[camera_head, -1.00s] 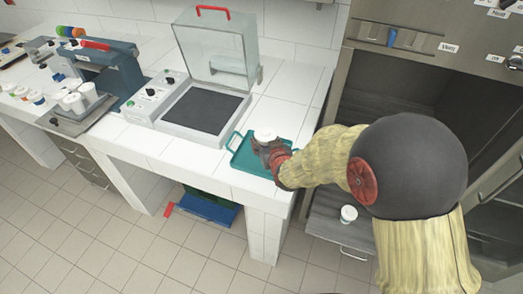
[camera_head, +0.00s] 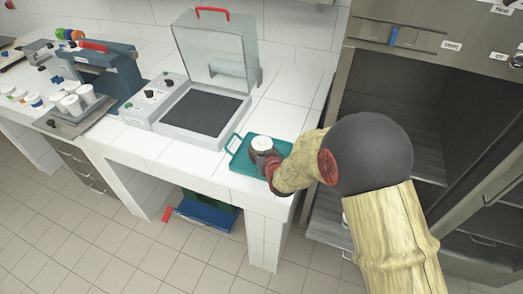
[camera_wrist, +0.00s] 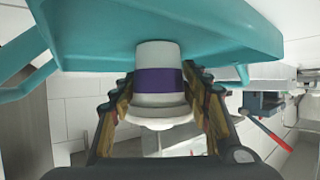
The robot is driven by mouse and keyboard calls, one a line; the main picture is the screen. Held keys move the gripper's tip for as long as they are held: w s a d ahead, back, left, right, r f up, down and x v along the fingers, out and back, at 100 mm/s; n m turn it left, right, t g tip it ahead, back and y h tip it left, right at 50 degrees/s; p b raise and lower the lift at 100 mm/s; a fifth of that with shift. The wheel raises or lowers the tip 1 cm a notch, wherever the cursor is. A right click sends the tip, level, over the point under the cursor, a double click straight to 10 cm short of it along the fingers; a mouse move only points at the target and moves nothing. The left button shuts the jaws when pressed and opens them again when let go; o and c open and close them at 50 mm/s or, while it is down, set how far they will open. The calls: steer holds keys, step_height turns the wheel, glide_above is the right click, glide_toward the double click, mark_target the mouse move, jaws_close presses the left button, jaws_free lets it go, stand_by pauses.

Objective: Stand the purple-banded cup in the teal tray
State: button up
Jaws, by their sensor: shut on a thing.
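The purple-banded cup (camera_wrist: 157,80) is white with a wide purple band and a white lid. The wrist view is upside down, with the lid low in the picture and the narrow base against the teal tray (camera_wrist: 230,38). My gripper (camera_wrist: 157,98) is shut on the cup, a finger on each side. In the head view the cup (camera_head: 262,143) is upright over the teal tray (camera_head: 237,146), with my gripper (camera_head: 262,157) at its near side. The base meets the tray's surface in the wrist view, but I cannot tell whether it bears on it.
A glass-lidded device (camera_head: 200,110) stands left of the tray on the white-tiled counter. Several cups (camera_head: 75,100) stand by a blue machine at the far left. An open oven (camera_head: 400,100) is at the right. Bare counter (camera_head: 190,158) lies left of the tray.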

steer(key=o, duration=1.3)
steer(key=shift+f, duration=0.1)
steer(key=shift+s+r, duration=0.1)
steer(key=shift+r, duration=0.15)
steer(key=p+v, duration=0.2)
steer(key=v, duration=0.9)
steer(key=shift+s+p, duration=0.35)
steer(key=shift+p, duration=0.05)
steer(key=s+d+r+m+g+h, duration=0.1)
steer(key=s+d+r, duration=0.25)
steer(key=r, duration=0.25)
steer(key=s+d+r+g+h, duration=0.1)
steer(key=s+d+r+g, duration=0.15)
steer(key=d+r, duration=0.3)
steer(key=s+d+r+g, duration=0.1)
steer(key=s+d+r, duration=0.1)
steer(key=s, duration=0.5)
steer(key=s+d+r+m+g+h, duration=0.1)
steer(key=s+d+r, duration=0.2)
steer(key=s, duration=0.5)
steer(key=s+d+r+m+g, duration=0.1)
steer(key=s+d+r, duration=0.2)
steer(key=s, duration=0.4)
steer(key=shift+s+d+r+h, duration=0.15)
steer(key=shift+s+r+h, duration=0.05)
steer(key=shift+s+h, duration=0.1)
